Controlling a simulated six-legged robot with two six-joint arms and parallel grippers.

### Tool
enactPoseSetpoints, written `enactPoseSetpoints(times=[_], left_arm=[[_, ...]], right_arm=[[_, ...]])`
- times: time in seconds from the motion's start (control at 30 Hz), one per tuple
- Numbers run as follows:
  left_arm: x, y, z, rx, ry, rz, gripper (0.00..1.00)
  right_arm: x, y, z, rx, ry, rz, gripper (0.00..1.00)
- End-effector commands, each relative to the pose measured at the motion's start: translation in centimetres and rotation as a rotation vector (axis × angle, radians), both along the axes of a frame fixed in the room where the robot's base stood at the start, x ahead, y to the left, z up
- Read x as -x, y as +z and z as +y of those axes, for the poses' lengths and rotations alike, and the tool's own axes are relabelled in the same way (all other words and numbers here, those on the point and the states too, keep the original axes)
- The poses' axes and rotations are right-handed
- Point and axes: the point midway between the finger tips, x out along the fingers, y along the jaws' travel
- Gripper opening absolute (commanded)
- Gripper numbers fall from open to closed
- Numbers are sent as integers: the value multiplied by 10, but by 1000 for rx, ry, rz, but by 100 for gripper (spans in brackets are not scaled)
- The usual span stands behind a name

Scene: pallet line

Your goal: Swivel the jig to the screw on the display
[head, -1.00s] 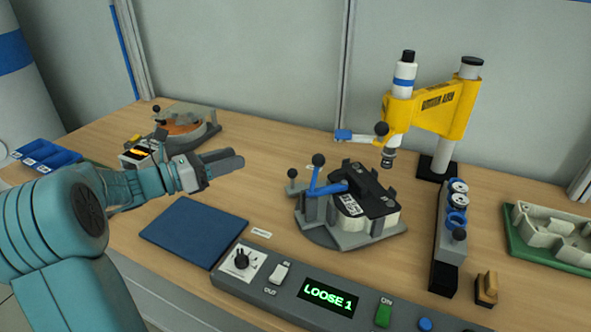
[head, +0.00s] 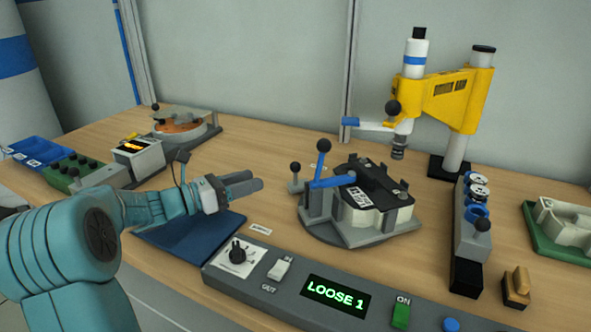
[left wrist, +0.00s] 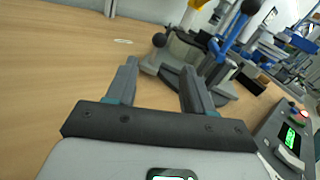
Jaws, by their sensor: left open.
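The jig (head: 340,237) is a grey swivel plate on the bench, holding a black and white part (head: 376,190) under a blue clamp lever with a black ball knob. A small knob handle (head: 295,172) stands at its left edge. The display (head: 335,296) on the front panel reads "LOOSE 1" in green. My left gripper (head: 258,186) is open and empty, left of the jig and apart from it. In the left wrist view, the jig (left wrist: 222,90) shows beyond the open fingers (left wrist: 158,80). My right gripper is out of view.
A yellow screwdriver arm (head: 445,100) stands behind the jig, its tip above the part's back right. A blue mat (head: 185,238) lies under my left arm. A grey rack (head: 470,250) and green tray (head: 555,245) stand at right. Bench between gripper and jig is clear.

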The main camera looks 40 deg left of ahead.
Motion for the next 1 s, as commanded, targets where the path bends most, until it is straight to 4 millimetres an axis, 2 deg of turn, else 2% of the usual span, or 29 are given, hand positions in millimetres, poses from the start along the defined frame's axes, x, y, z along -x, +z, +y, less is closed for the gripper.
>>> enactPoseSetpoints(times=[0.03, 0.3, 0.5, 0.7, 0.97, 1.0], left_arm=[[-14, 2, -5, 1, -6, -2, 52], [-76, 2, -23, 2, -5, -2, 52], [-110, 1, -32, 0, -3, -1, 52], [-124, 1, -36, 0, -1, 0, 52], [-125, 1, -36, 0, 0, -1, 52], [-125, 1, -36, 0, 0, -1, 42]], right_arm=[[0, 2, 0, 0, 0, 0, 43], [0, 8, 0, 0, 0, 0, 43], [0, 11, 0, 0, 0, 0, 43], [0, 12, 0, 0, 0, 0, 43], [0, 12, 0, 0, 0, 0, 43], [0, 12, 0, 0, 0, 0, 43]])
